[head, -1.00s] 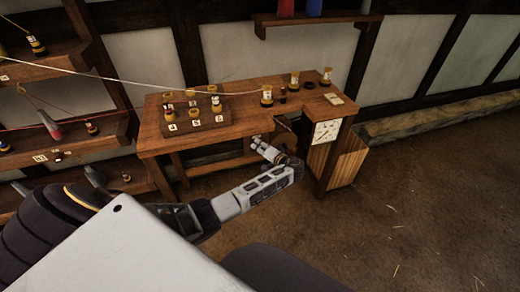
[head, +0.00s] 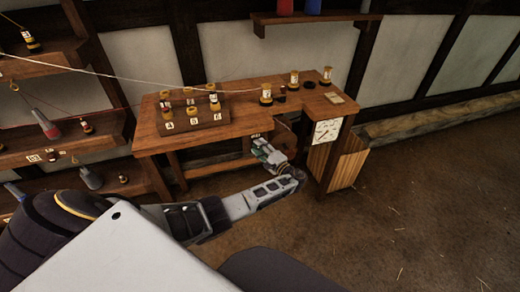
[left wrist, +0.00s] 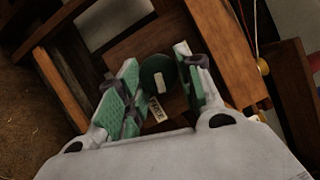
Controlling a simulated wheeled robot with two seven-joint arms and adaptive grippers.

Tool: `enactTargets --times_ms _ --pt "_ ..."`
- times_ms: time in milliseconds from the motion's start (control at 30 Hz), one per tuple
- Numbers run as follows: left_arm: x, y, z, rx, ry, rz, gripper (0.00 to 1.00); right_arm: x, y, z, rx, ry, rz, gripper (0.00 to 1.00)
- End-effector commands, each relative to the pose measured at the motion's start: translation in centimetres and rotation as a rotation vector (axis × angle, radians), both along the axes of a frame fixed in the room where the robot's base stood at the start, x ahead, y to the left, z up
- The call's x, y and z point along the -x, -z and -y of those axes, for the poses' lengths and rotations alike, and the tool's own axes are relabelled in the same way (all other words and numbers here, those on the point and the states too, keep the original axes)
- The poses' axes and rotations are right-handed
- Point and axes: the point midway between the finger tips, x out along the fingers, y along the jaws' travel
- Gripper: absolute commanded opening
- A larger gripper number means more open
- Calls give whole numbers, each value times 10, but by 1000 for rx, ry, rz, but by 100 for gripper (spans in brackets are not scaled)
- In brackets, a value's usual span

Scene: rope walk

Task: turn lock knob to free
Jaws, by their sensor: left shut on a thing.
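The lock knob (left wrist: 155,70) is a dark green round knob with a white mark, on a wooden part of the bench in the left wrist view. One small white label (left wrist: 156,110) lies beside it, its lettering hard to read, and another label (left wrist: 182,48) sits on its other side. My left gripper (left wrist: 163,88) has its green-padded fingers on either side of the knob, shut on it. In the head view my left gripper (head: 268,152) is at the front of the wooden bench (head: 230,150), hiding the knob. My right gripper is not in view.
A stepped rack with several labelled spools (head: 195,115) stands on the bench. More spools (head: 295,80) and a dial (head: 327,131) are at its right. Shelves (head: 60,145) stand at left, and pale strands cross above the bench. The floor at right is mostly clear.

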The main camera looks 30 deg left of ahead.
Motion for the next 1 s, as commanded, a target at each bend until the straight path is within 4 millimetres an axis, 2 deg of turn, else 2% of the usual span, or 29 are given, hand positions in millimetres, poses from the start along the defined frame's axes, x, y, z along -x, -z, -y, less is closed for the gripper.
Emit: enactTargets --times_ms 333,733,767,900,1000 --pt "-1 1 1 -74 5 -88 12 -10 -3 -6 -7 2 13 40" --pt "0 1 1 -79 5 -95 12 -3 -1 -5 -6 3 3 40" --pt "0 1 1 -79 5 -95 38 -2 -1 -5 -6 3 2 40" --pt "0 1 1 -78 4 -94 56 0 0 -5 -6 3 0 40" --pt "0 1 1 -78 3 -94 58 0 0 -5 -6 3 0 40"
